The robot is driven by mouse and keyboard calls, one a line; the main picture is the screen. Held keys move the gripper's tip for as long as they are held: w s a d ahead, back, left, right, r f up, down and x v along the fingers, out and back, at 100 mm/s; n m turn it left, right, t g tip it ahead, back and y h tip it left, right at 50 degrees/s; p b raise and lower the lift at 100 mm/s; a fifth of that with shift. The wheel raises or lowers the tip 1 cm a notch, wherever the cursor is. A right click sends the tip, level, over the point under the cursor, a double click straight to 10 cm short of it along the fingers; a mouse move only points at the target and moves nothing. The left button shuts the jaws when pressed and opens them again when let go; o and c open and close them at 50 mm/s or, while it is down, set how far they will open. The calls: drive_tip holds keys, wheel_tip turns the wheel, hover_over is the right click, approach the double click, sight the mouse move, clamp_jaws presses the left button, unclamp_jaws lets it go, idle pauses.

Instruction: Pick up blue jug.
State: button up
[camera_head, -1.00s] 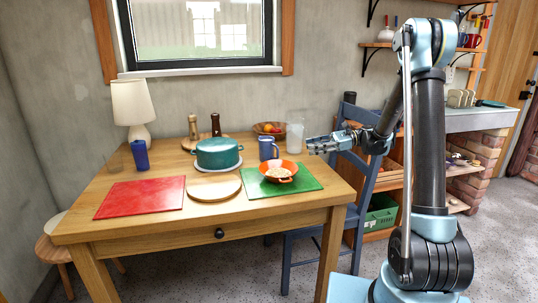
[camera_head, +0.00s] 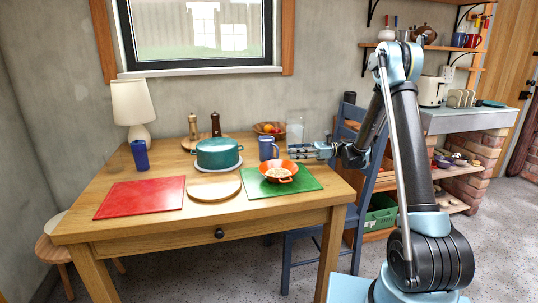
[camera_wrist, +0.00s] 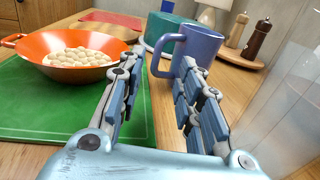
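The blue jug (camera_head: 268,148) stands upright on the wooden table, right of the teal pot (camera_head: 217,153) and behind the orange pan. In the wrist view the jug (camera_wrist: 198,48) is straight ahead, its handle turned to the left and lying across the gap between my fingertips. My gripper (camera_head: 291,150) reaches in from the right, just right of the jug. In the wrist view my gripper (camera_wrist: 163,68) is open and its fingers are apart with nothing held. The right finger overlaps the jug's lower part; I cannot tell whether they touch.
The orange pan (camera_head: 281,171) with pale contents sits on the green mat (camera_head: 312,179), close left of my fingers in the wrist view. A clear container (camera_wrist: 290,95) stands close on the right. Pepper mills (camera_head: 215,124) and a fruit bowl (camera_head: 268,129) are behind.

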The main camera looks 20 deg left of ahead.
sight(270, 151)
drive_tip(key=shift+x, duration=2.8)
drive_tip(key=shift+s+f, duration=0.1)
drive_tip(key=shift+f, duration=0.1)
drive_tip(key=shift+d, duration=0.1)
drive_tip(key=shift+c, duration=0.6)
clamp_jaws()
